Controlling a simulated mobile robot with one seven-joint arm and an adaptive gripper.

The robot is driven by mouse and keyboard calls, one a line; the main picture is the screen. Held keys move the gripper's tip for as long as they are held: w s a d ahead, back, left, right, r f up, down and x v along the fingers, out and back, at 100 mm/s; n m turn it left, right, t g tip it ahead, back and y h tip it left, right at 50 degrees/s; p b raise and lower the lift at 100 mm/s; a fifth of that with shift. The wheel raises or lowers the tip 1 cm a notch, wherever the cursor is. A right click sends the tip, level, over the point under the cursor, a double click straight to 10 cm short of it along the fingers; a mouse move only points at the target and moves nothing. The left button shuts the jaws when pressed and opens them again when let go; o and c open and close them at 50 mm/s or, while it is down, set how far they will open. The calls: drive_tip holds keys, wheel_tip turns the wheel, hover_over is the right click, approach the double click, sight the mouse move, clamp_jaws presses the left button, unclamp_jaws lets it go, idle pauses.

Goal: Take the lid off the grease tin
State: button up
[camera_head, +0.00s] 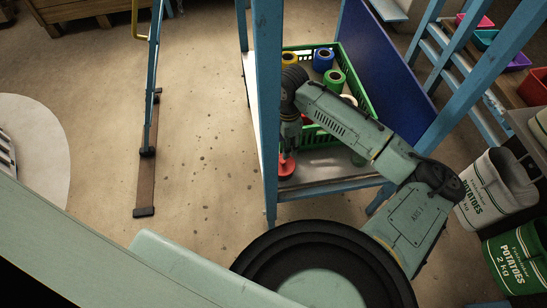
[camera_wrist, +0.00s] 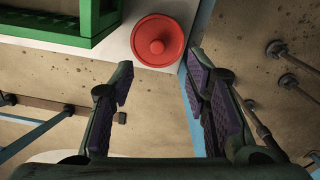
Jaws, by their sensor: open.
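A round red lid with a raised knob, the top of the grease tin (camera_wrist: 158,41), shows in the wrist view near the edge of a pale shelf. In the head view the red tin (camera_head: 286,166) shows at the shelf's left front, partly hidden by my gripper (camera_head: 288,150). In the wrist view my gripper (camera_wrist: 163,100) is open, with nothing between its two fingers. The lid lies beyond the fingertips, roughly between them in the picture. I cannot tell whether a fingertip touches it in the head view.
A green crate (camera_head: 366,104) with blue, yellow and green rolls stands on the shelf (camera_head: 320,170) behind the tin. Blue posts (camera_head: 267,100) frame the shelf, one close to my arm. Potato sacks (camera_head: 498,188) stand at the right. The floor to the left is mostly clear.

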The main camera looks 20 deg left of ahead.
hover_over(283, 160)
drive_tip(key=f, duration=0.4)
drive_tip(key=shift+d+f+p, duration=0.3)
drive_tip(key=shift+s+a+f+p, duration=0.15)
drive_tip(key=shift+f+p, duration=0.3)
drive_tip(key=shift+f, duration=0.95)
drive_tip(key=shift+w+a+f+p, duration=0.15)
drive_tip(key=shift+f+p, duration=0.3)
drive_tip(key=shift+f, duration=0.9)
drive_tip(key=shift+s, duration=0.1)
drive_tip(key=shift+c, duration=0.4)
drive_tip(key=c, duration=0.7)
drive_tip(key=shift+c, duration=0.2)
